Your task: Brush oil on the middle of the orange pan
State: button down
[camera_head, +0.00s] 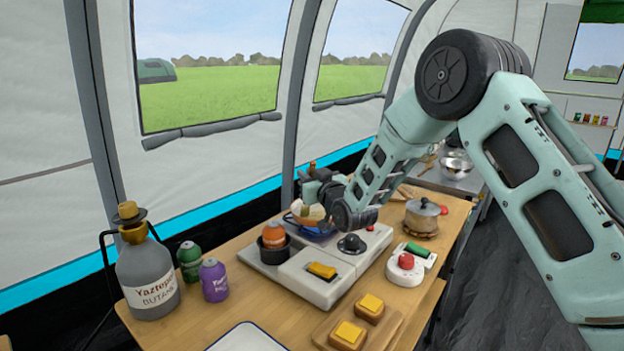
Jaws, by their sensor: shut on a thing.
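My gripper (318,190) is over the far burner of the grey stove, partly hidden behind my wrist. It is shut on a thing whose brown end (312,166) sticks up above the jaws. This looks like the brush handle; its bristles cannot be made out.
A butane tank (148,280), green (189,262) and purple (214,281) bottles stand left. A board with toast (348,334) is in front. A lidded pot (421,218) stands right.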

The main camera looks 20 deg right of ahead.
jog(key=shift+w, duration=0.35)
jog(key=shift+w+d+b, duration=1.55)
jog(key=shift+w+d, duration=0.05)
jog(key=shift+d, duration=2.35)
jog(key=shift+s+a+b, duration=0.35)
jog(key=shift+a+b, duration=0.2)
jog(key=shift+a, duration=0.85)
jog(key=shift+s+a+b, duration=0.35)
jog(key=shift+a+b, duration=0.2)
jog(key=shift+a, duration=0.8)
jog(key=shift+s+a+b, duration=0.35)
jog(key=shift+a+b, duration=0.2)
jog(key=shift+a, duration=0.85)
notch_tip(320, 180, up, 6)
jog(key=p, duration=0.2)
